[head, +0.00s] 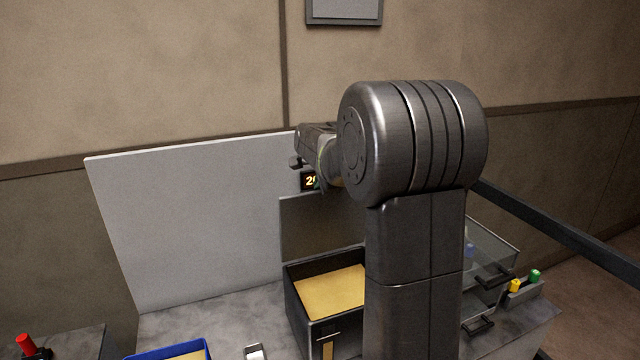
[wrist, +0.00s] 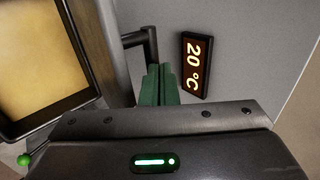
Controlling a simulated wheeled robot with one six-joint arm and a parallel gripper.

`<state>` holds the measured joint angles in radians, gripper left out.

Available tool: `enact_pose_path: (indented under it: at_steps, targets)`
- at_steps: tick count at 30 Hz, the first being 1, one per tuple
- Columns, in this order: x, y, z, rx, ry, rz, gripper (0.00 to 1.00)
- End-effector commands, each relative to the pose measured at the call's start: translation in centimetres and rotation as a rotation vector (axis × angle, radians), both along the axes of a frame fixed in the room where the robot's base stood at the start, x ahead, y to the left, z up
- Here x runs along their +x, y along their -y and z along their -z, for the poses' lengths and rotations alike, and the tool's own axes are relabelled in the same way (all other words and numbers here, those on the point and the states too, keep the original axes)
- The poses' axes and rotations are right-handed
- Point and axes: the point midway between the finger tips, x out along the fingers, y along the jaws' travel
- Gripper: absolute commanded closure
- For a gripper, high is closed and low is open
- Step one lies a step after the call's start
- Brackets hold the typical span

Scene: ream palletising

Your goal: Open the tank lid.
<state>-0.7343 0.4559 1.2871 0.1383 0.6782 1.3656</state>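The tank is a dark open-topped box (head: 290,300) with a yellow inside, at the lower middle of the head view; its dark rim also shows in the wrist view (wrist: 88,96). Its brown lid (head: 305,230) stands upright along the back edge, and the wrist view shows it steeply from the side (wrist: 95,45). A black lid handle (wrist: 150,42) sticks out from the lid. My gripper (wrist: 160,85) has its green fingers close together at the handle bar and appears shut on it. The fingertips hide the near part of the handle. My arm covers the tank's right side in the head view.
A 20 °C display (wrist: 195,65) is just right of my fingers, on the pale upright board (head: 190,220). A clear case (head: 500,240) with dark handles stands right, beside yellow and green pegs (head: 535,276). A blue-rimmed tray (head: 180,347) lies front left, near a red knob (head: 26,342).

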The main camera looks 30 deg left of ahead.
Motion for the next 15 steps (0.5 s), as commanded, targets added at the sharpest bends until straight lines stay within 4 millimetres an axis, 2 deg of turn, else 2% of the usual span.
enact_pose_path:
  at_steps: [9,15]
  targets:
    - [-0.1,0.2,-0.3,0.002,0.001,0.0,1.0]
    - [-1.3,1.6,-2.3,0.003,0.003,0.001,1.0]
